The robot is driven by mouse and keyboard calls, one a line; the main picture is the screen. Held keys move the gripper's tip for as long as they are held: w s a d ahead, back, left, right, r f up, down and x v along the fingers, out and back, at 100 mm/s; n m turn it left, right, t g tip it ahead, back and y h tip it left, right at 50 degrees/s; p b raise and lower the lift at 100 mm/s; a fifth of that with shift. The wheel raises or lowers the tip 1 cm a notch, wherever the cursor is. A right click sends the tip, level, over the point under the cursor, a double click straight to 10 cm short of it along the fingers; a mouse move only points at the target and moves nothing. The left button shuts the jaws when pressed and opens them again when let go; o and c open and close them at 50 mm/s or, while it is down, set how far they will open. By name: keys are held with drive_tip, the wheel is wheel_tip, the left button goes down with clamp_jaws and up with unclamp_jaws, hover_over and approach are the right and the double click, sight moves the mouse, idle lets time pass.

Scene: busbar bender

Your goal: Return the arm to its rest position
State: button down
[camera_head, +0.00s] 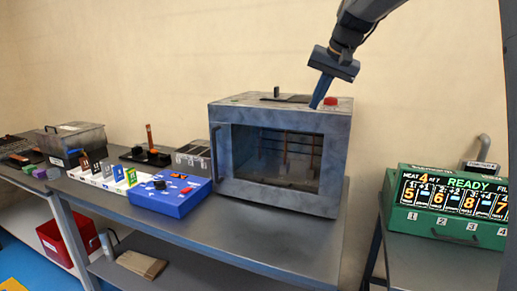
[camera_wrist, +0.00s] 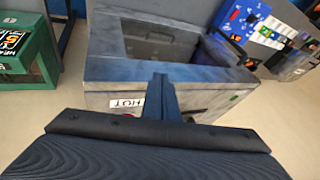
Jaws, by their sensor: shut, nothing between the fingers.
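My gripper (camera_head: 316,104) hangs from the arm at the upper right in the head view. Its blue fingers are shut together, empty, and point down at the right side of the top of the grey oven-like box (camera_head: 264,172). The fingertips overlap the box top, just left of a red button (camera_head: 330,101); I cannot tell whether they touch it.
The box stands on a grey bench (camera_head: 215,228) with a blue control panel (camera_head: 170,193), a white numbered rack (camera_head: 105,176) and a metal bin (camera_head: 71,140). A green READY unit (camera_head: 446,208) stands at the right. The space above the bench's left part is clear.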

drive_tip(key=s+d+f+n+g+h, duration=0.1)
drive_tip(key=s+f, duration=0.6)
drive_tip(key=f, duration=0.3)
drive_tip(key=s+f+g, duration=0.1)
drive_tip(key=s+f, duration=0.6)
drive_tip(key=f, duration=0.2)
drive_tip(key=s+f+n+g, duration=0.1)
drive_tip(key=s+f, duration=0.6)
drive_tip(key=s, duration=0.3)
drive_tip(key=s+d+f+n+g+h, duration=0.1)
drive_tip(key=s+f, duration=0.6)
drive_tip(key=s, duration=0.3)
drive_tip(key=shift+s+d+h, duration=0.15)
drive_tip(key=shift+s+h, duration=0.15)
